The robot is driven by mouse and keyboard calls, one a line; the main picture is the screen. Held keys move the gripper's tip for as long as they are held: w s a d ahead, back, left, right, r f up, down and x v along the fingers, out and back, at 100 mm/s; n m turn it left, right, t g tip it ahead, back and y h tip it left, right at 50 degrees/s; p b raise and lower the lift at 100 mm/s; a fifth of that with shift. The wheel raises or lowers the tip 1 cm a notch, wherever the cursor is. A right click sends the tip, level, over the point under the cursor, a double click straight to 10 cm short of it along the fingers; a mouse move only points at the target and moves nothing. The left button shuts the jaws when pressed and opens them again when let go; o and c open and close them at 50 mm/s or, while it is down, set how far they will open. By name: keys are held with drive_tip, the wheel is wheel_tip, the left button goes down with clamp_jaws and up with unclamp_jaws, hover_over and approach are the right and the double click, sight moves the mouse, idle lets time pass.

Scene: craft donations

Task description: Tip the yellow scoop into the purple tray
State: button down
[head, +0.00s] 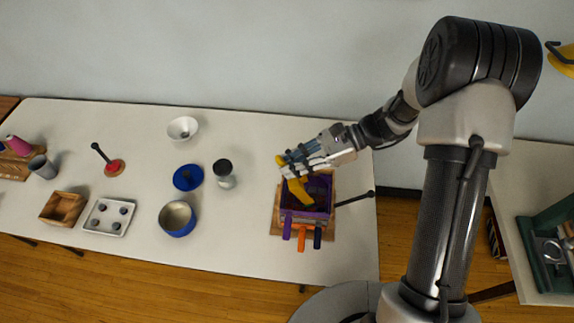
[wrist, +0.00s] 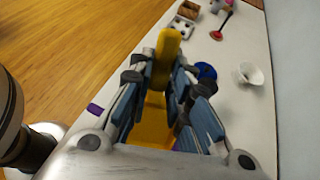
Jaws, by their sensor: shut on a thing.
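The yellow scoop (head: 298,188) is in my gripper (head: 287,165), which is shut on it above the purple tray. In the head view the scoop hangs steeply tilted, its lower part over or just inside the tray. The purple tray (head: 306,215) sits on a wooden board near the right end of the table. In the wrist view the scoop (wrist: 155,120) shows between the fingers of my gripper (wrist: 165,75), with its yellow end sticking up beyond them. Whether anything is in the scoop cannot be told. Only slivers of purple show in the wrist view.
Orange and dark handles (head: 302,238) stick out at the tray's front. A dark rod (head: 355,199) juts right. To the left stand a grey-and-black jar (head: 224,174), a blue lid (head: 188,177), a blue bowl (head: 178,219) and a white bowl (head: 183,129). Bare table lies between jar and tray.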

drive_tip(key=w+d+g+y+b, duration=0.2)
drive_tip(key=d+y+b, duration=0.3)
drive_tip(key=d, duration=0.4)
drive_tip(key=shift+w+d+f+y+b, duration=0.15)
drive_tip(key=shift+w+d+y+b, duration=0.15)
drive_tip(key=shift+y, duration=0.5)
idle(0.5)
idle(1.3)
